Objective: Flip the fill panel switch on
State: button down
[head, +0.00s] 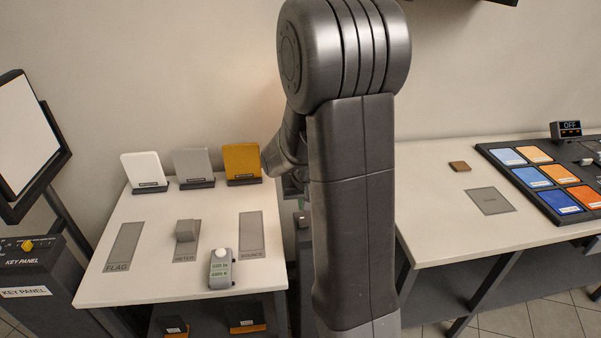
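I see no panel labelled as the fill panel in the head view, and its switch cannot be made out. A small display reading OFF (566,126) stands at the far right, at the back of a dark console (590,153) that is cut off by the picture's edge. My own arm fills the middle of the view, upright. My gripper is hidden behind it, so its state does not show.
At the left edge stands a key panel (35,263) with a yellow knob (27,245). The left table (105,285) holds a small block, a handheld device and upright cards. The right table (440,245) holds colored swatches and a brown tile; its front left is clear.

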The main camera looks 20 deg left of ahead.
notch_tip(320, 180, up, 10)
jog(key=b, duration=0.1)
jog(key=shift+b, duration=0.4)
jog(key=shift+f, duration=0.1)
send_over(304, 225)
jog(key=w, duration=0.1)
jog(key=x, duration=0.3)
jog(key=s+x, duration=0.1)
jog(key=x, duration=0.3)
jog(key=s+x, duration=0.1)
jog(key=x, duration=0.2)
jog(key=shift+w+d+f+p, duration=0.1)
jog(key=shift+d+f+p, duration=0.15)
jog(key=shift+f+p, duration=0.15)
jog(key=shift+a+f+b, duration=0.1)
jog(key=shift+a+b, duration=0.05)
jog(key=shift+b, duration=0.55)
jog(key=b, duration=0.2)
jog(key=shift+t+b, duration=0.3)
jog(key=shift+t, duration=0.1)
jog(key=shift+r, duration=0.2)
jog(key=shift+d+v, duration=0.1)
jog(key=shift+v, duration=0.85)
jog(key=shift+d+v, duration=0.15)
jog(key=shift+v, duration=0.8)
jog(key=shift+f, duration=0.1)
